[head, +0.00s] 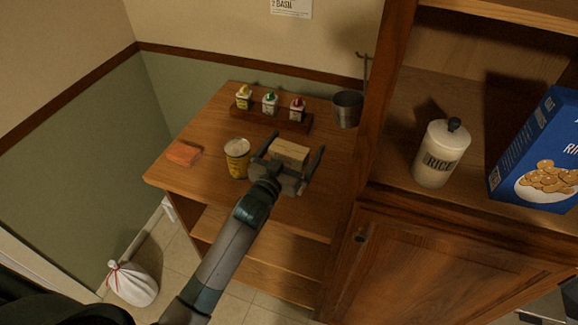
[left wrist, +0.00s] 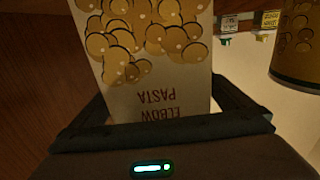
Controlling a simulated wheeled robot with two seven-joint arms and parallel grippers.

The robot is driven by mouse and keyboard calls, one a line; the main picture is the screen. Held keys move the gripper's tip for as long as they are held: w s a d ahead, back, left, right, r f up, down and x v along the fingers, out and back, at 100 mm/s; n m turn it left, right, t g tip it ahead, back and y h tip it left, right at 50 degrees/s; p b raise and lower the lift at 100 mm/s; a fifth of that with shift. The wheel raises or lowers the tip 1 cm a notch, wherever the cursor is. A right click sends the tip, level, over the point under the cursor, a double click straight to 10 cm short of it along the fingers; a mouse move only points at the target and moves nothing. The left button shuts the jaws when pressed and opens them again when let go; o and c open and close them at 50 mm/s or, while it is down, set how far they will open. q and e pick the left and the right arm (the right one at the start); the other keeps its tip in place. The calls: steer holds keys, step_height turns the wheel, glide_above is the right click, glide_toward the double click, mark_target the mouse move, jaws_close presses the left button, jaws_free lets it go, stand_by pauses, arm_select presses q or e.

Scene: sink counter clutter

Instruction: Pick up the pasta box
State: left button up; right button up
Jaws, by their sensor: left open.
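The pasta box (head: 290,151) stands on the wooden counter, seen from above in the head view as a tan box top. In the left wrist view the pasta box (left wrist: 155,70) fills the middle, its "ELBOW PASTA" lettering upside down. My left gripper (head: 291,160) is open, with one finger on each side of the box. The wrist view also shows the fingers (left wrist: 165,105) flanking the box; I cannot tell whether they touch it. The gripper hides the box's lower part in the head view. My right gripper is not in view.
Behind are a rack (head: 272,119) with several small bottles and a metal cup (head: 347,108). An orange block (head: 183,153) lies far left. A tall wooden cabinet (head: 378,110) rises to the right.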

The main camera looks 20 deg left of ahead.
arm_select(q)
steer(key=shift+r, duration=0.1)
steer(key=c, duration=1.5)
steer(key=shift+r, duration=0.1)
steer(key=shift+c, duration=0.2)
step_height(320, 180, up, 10)
steer(key=b, duration=0.2)
steer(key=shift+b, duration=0.3)
